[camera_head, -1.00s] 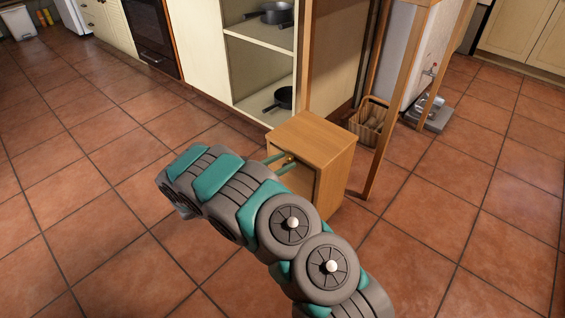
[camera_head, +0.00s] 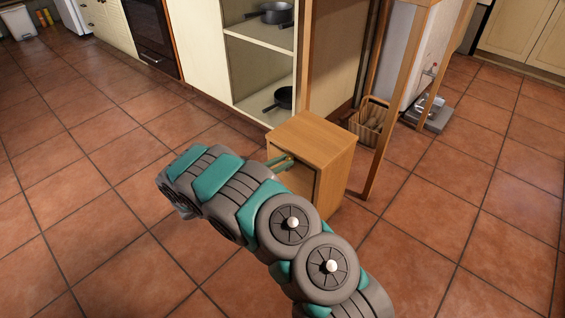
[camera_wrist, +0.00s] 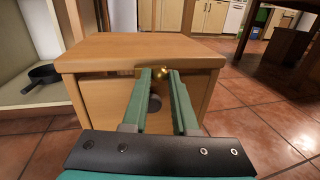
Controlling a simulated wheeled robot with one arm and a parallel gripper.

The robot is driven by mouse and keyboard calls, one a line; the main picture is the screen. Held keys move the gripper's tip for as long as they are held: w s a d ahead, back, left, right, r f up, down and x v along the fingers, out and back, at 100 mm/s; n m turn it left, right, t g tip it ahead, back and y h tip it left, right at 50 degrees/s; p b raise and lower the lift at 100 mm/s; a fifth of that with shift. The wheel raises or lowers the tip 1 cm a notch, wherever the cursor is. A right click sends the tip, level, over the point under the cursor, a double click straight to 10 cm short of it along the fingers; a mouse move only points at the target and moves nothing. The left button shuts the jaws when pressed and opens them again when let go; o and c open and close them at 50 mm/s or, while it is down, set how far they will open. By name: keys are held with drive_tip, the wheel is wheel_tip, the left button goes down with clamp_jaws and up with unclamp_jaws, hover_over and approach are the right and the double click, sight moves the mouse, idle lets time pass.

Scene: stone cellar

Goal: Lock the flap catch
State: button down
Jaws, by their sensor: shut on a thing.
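A small wooden cabinet (camera_head: 318,140) stands on the tiled floor, and it fills the middle of the wrist view (camera_wrist: 110,50). Its front flap (camera_wrist: 108,94) looks upright in the front opening, under the top board. A small brass catch (camera_wrist: 160,71) sits at the flap's top edge, near the middle. My gripper (camera_wrist: 161,74) is shut on the catch, with one green finger on each side of it. The fingers hide part of the catch, so its turn is hard to tell. A dark round spot (camera_wrist: 154,103) shows on the flap between the fingers.
An open shelf unit (camera_head: 262,60) with dark pans stands behind the cabinet. A wooden table leg (camera_head: 388,110) and a wicker basket (camera_head: 370,122) are close on its right. The floor to the left and right front is clear.

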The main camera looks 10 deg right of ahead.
drive_tip(key=shift+w+a+r+n+t+p, duration=0.1)
drive_tip(key=shift+n+t+p, duration=0.45)
drive_tip(key=shift+n, duration=2.8)
drive_tip(key=shift+w+r+n+t+p, duration=0.15)
drive_tip(key=shift+n+t, duration=0.7)
drive_tip(key=shift+n, duration=2.55)
drive_tip(key=shift+a+n+t+p, duration=0.1)
drive_tip(key=shift+n+t+p, duration=0.5)
drive_tip(key=shift+n, duration=2.75)
drive_tip(key=c, duration=0.7)
unclamp_jaws()
drive_tip(key=shift+d, duration=0.1)
